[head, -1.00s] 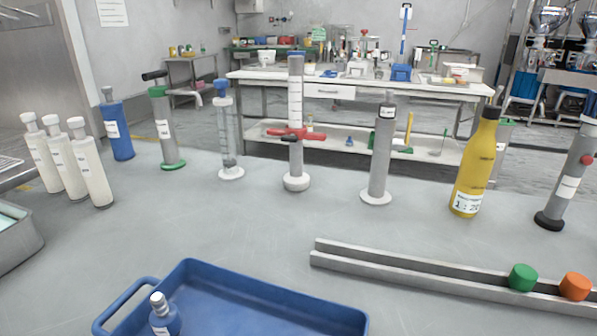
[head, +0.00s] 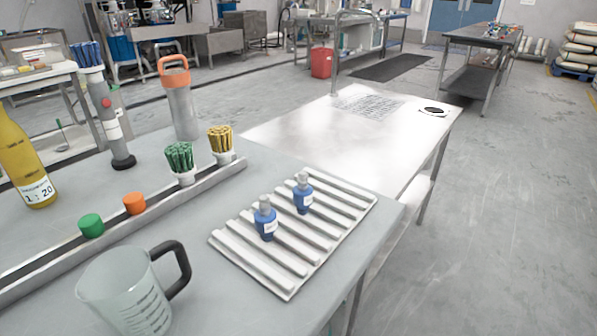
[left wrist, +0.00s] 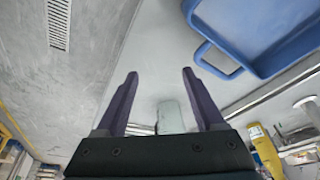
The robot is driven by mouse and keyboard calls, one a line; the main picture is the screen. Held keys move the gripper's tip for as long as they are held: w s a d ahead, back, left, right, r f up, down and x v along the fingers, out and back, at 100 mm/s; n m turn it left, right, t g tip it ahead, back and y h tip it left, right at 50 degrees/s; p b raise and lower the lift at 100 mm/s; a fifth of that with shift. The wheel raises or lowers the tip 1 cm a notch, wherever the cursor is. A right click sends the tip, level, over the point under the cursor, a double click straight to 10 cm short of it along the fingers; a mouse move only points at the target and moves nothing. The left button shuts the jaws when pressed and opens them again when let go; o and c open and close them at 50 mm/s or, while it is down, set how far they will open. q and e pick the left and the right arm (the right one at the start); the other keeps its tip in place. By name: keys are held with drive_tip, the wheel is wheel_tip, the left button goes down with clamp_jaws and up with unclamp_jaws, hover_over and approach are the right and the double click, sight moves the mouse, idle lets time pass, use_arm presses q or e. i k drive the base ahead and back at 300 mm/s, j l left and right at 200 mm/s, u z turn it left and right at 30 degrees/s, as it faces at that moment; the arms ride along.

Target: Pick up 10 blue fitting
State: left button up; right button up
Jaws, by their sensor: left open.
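Two small blue fittings with grey tops stand upright on a pale ribbed rack (head: 225,240). The nearer blue fitting (head: 266,222) is left of the farther blue fitting (head: 303,196). No gripper shows in the head view. In the left wrist view my left gripper (left wrist: 160,74) is open, with nothing between its fingertips. A blue tray (left wrist: 236,45) with a loop handle lies beyond its right finger. No fitting can be made out in the wrist view.
A clear measuring jug (head: 125,290) stands at the near edge. A yellow bottle (head: 22,160) stands left.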

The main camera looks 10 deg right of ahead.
sight(266, 221)
drive_tip(key=i+l+u, duration=0.2)
drive_tip(key=u, duration=0.3)
drive_tip(key=i+l+u, duration=0.15)
drive_tip(key=l+u, duration=0.3)
drive_tip(key=i+l+u, duration=0.15)
drive_tip(key=l+u, duration=0.2)
drive_tip(key=u, duration=0.15)
